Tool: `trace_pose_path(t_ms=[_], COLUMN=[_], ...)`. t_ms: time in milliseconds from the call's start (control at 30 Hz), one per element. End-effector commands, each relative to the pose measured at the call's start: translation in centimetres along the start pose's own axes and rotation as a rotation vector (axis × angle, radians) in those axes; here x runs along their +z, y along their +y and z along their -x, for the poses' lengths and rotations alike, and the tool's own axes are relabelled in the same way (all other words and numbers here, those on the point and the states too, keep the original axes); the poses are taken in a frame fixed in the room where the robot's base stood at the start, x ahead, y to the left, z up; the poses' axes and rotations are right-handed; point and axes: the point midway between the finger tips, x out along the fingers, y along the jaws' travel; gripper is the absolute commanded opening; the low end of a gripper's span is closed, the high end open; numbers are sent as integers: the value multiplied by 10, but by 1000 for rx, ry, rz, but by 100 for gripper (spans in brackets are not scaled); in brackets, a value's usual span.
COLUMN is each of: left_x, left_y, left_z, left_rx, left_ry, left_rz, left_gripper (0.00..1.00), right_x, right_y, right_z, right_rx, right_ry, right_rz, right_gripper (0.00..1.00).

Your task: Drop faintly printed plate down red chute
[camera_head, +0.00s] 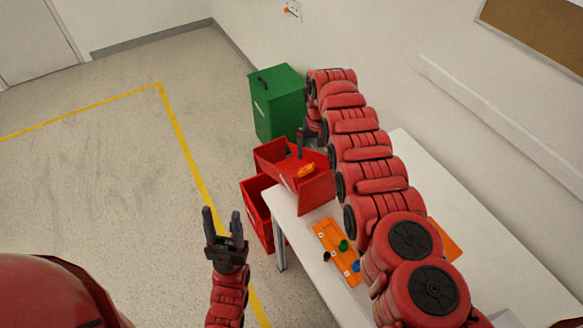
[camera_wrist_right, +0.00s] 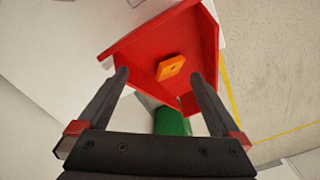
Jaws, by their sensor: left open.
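The red chute (camera_head: 316,193) stands at the far left end of the table, above a red bin. A small orange plate (camera_head: 306,171) with a dark spot appears to lie inside the chute; any print is too small to read. In the right wrist view, the plate (camera_wrist_right: 171,67) shows against the red chute (camera_wrist_right: 190,32), beyond and between my fingertips. My right gripper (camera_wrist_right: 159,75) is open and empty above the chute, partly hidden by its arm in the head view. My left gripper (camera_head: 223,222) is open and empty, left of the table.
An orange panel (camera_head: 329,239) with green, blue and dark knobs lies on the white table (camera_head: 292,198). Another orange piece (camera_head: 444,240) is partly behind my right arm. The red bin (camera_head: 254,210) stands below the chute, a green bin (camera_head: 275,103) behind. Floor at left is clear.

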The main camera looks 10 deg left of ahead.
Motion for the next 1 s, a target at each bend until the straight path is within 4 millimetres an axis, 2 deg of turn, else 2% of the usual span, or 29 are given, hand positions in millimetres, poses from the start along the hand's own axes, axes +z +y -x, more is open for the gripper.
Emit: trace_pose_path(t_ms=[233, 367, 467, 567, 800, 1000], left_x=[0, -1, -3, 0, 3, 4], left_y=[0, 0, -1, 0, 1, 1], left_z=[-1, -8, -15, -1, 19, 26], left_rx=[0, 0, 0, 0, 0, 0], left_ry=[0, 0, 0, 0, 0, 0], left_rz=[0, 0, 0, 0, 0, 0], left_gripper=[50, 50, 50, 50, 50, 50], right_x=[0, -1, -1, -2, -1, 0], right_y=[0, -1, -1, -1, 0, 1], right_z=[3, 16, 32, 43, 88, 122], right_rx=[0, -1, -1, -1, -1, -2], right_ry=[0, 2, 4, 6, 5, -1], right_rz=[0, 0, 0, 2, 0, -1], right_gripper=[100, 100, 100, 100, 100, 100])
